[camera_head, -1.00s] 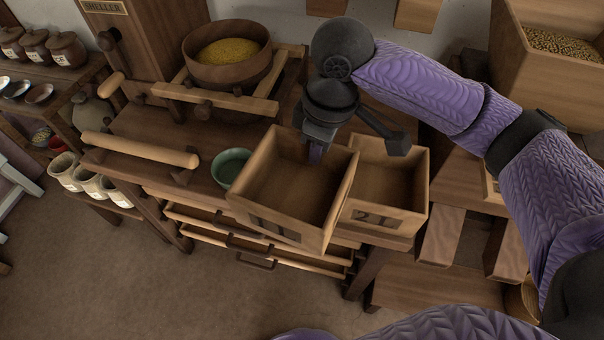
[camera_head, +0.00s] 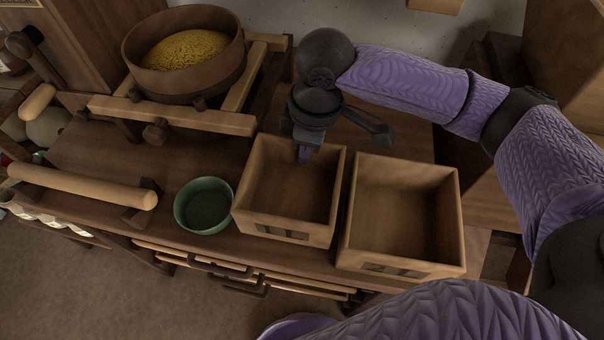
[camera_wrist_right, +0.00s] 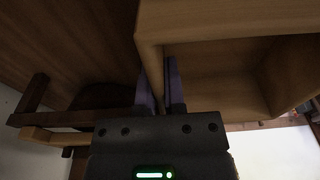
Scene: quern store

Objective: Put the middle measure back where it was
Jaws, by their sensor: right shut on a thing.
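A square, open, empty wooden measure box (camera_head: 286,230) is beside the green bowl; its front marking is hard to read now. My right gripper (camera_head: 303,152) is shut on its back wall, and the right wrist view shows both fingers (camera_wrist_right: 161,88) around the wall of the box (camera_wrist_right: 210,18). The box looks level and at or just above the bench top; I cannot tell if it touches. A larger empty wooden box (camera_head: 402,266) stands to its right, a narrow gap apart. My left gripper is not in view.
The green bowl (camera_head: 204,206) is close at the held box's left. A round wooden tub of yellow grain (camera_head: 190,52) stands on a wooden frame at the back left. A pale roller (camera_head: 82,187) lies along the front left. Drawers sit below the bench top.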

